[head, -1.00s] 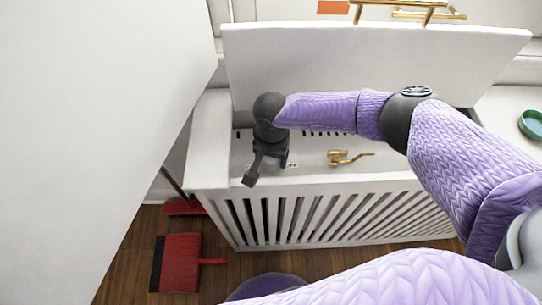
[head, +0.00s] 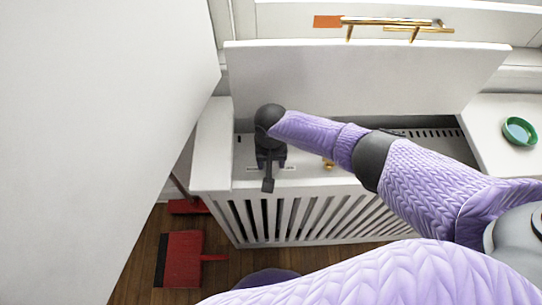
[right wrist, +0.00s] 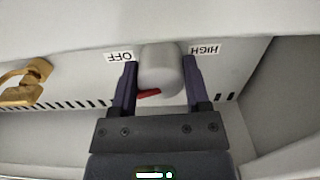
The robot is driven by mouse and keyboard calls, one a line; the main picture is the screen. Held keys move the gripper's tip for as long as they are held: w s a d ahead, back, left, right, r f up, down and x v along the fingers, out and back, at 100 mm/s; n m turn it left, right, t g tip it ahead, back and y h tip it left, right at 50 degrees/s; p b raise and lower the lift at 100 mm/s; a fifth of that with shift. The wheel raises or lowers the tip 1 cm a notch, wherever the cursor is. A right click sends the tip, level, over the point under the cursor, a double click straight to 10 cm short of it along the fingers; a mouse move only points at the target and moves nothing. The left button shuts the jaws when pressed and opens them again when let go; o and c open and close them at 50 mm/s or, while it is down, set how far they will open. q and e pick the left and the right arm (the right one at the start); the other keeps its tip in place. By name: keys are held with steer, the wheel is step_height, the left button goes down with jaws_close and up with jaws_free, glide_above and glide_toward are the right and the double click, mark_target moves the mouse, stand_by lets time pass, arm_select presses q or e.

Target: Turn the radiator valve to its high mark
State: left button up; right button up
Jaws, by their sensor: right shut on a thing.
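The radiator valve (right wrist: 160,68) is a pale grey round knob with a red pointer on its lower side, seen in the right wrist view. The OFF label (right wrist: 120,57) is to its left and the HIGH label (right wrist: 205,50) to its right, both upside down. The red pointer lies at the knob's lower left in that view. My right gripper (right wrist: 159,85) is shut on the knob, one finger on each side. In the head view my right gripper (head: 269,160) reaches down into the radiator cover and hides the knob. My left gripper is not in view.
The white slatted radiator cover (head: 212,150) has its lid (head: 370,85) raised behind my arm. A brass fitting (right wrist: 20,85) sits beside the valve. A green bowl (head: 519,131) stands on the right ledge. A large white panel (head: 90,130) fills the left; a red dustpan (head: 183,260) lies on the floor.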

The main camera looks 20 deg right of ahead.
steer(key=n, duration=0.5)
steer(key=shift+d+n, duration=0.15)
steer(key=shift+n, duration=0.15)
steer(key=n, duration=0.8)
steer(key=shift+w+d, duration=0.1)
steer(key=shift+d, duration=0.05)
steer(key=shift+n, duration=0.9)
steer(key=n, duration=0.6)
steer(key=shift+w, duration=0.25)
steer(key=shift+n+b, duration=0.3)
steer(key=shift+n, duration=0.6)
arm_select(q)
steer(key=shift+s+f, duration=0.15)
arm_select(e)
steer(key=shift+n, duration=0.5)
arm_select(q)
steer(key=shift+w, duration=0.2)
